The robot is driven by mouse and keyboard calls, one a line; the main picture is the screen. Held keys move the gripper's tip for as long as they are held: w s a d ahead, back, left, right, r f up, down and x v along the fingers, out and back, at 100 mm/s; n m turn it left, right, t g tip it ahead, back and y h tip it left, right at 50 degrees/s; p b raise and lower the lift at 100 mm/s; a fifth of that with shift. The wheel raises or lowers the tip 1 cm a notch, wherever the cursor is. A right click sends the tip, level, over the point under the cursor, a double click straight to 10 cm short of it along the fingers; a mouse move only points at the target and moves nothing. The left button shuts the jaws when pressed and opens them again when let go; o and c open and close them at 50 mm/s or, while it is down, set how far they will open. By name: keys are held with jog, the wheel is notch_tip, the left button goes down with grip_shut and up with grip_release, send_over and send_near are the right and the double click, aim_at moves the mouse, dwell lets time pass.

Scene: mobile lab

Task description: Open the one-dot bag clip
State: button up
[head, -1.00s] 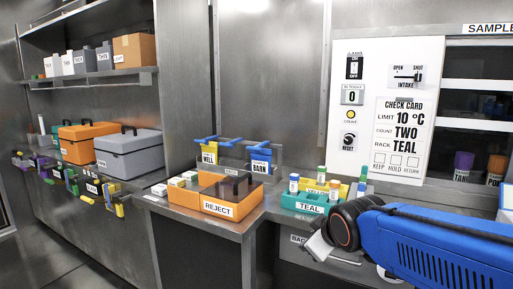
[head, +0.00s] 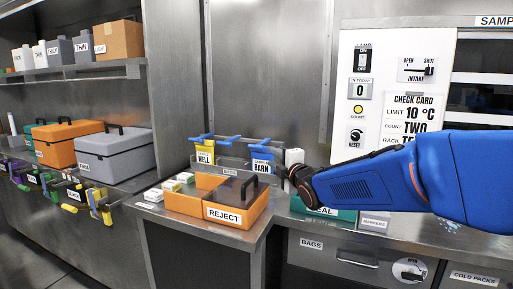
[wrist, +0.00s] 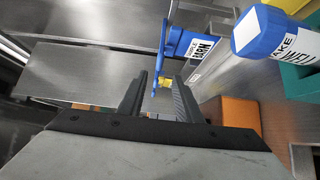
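Two blue bag clips show in the head view: one (head: 201,137) on the yellow WELL bag (head: 205,155), the other (head: 258,144) on the blue BARN bag (head: 262,166). I cannot make out dots on either. In the wrist view a blue clip (wrist: 163,48) and the BARN bag (wrist: 198,46) lie beyond the fingertips. My gripper (wrist: 160,95) is open, with nothing seen between its fingers, and apart from the clip. In the head view my arm's wrist hides most of the gripper, just right of the BARN bag.
A bottle with a blue cap (wrist: 259,32) is close on the right in the wrist view. The teal rack (head: 345,214) is partly behind my arm. The orange REJECT box (head: 228,219) sits in front of the bags. Cases and hanging clips line the left.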

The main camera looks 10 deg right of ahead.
aim_at(259, 148)
jog(key=w+a, duration=0.1)
jog(key=w, duration=0.9)
jog(key=w+a, duration=0.1)
jog(key=w, duration=0.4)
jog(key=shift+w+a, duration=0.3)
jog(key=shift+w, duration=0.1)
grip_shut()
